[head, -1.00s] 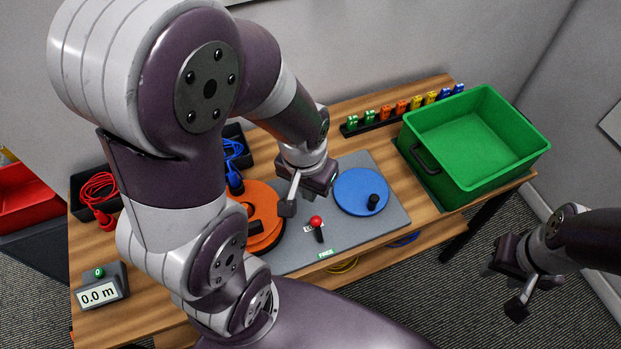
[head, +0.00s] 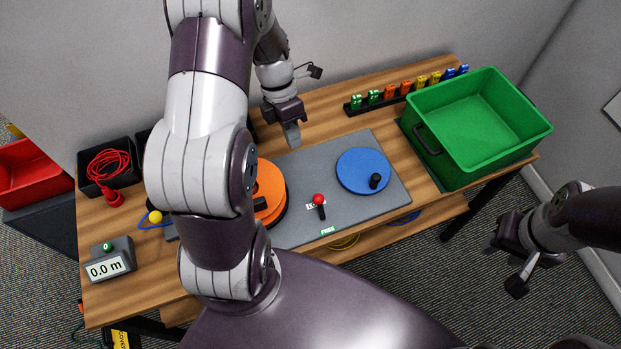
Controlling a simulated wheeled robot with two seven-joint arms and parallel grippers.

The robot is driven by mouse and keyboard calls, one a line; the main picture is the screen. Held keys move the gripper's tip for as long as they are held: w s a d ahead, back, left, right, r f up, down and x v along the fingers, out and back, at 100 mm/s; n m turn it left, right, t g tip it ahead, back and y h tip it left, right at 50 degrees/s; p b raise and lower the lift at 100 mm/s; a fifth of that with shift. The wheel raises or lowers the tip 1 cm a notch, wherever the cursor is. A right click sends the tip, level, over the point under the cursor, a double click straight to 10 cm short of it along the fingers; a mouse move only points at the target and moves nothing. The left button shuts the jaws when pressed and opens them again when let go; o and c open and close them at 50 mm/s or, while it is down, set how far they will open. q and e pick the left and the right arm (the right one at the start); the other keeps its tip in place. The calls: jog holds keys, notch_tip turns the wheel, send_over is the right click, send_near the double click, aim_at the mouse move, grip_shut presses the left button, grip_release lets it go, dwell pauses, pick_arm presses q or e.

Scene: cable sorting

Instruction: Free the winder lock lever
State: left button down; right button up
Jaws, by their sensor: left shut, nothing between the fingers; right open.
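The winder is a grey plate (head: 312,170) on the wooden table, with an orange disc (head: 268,192) at left and a blue disc (head: 360,170) with a black knob at right. The lock lever (head: 319,201), black with a red ball on top, stands near the plate's front edge between the discs. A green label reading FREE (head: 328,231) lies in front of it. My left gripper (head: 292,136) is shut and empty, above the back left of the plate, apart from the lever. My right gripper (head: 503,268) is open and empty, off the table at right. My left arm hides part of the orange disc.
A green crate (head: 432,153) stands at the right end. A rack (head: 367,103) of coloured clips lies along the back. A red cable (head: 108,165) lies in a black bin at left. A meter reading 0.0 m (head: 107,268) stands at front left.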

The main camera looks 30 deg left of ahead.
pick_arm(q)
jog(key=shift+d, duration=0.1)
send_near(321, 208)
jog(key=w+a+f, duration=0.2)
jog(key=a, duration=0.1)
jog(key=w+a+f, duration=0.1)
jog(key=a, duration=0.1)
jog(key=shift+w+a+f, duration=0.1)
jog(key=shift+w+f, duration=0.15)
jog(key=shift+f, duration=0.15)
jog(key=d, duration=0.1)
jog(key=s+d+f, duration=0.1)
jog(key=shift+s+d+f, duration=0.1)
jog(key=shift+s+d, duration=0.15)
jog(key=shift+d, duration=0.1)
jog(key=shift+s+d, duration=0.25)
jog(key=shift+d, duration=0.2)
jog(key=shift+f, duration=0.1)
jog(key=shift+p, duration=0.4)
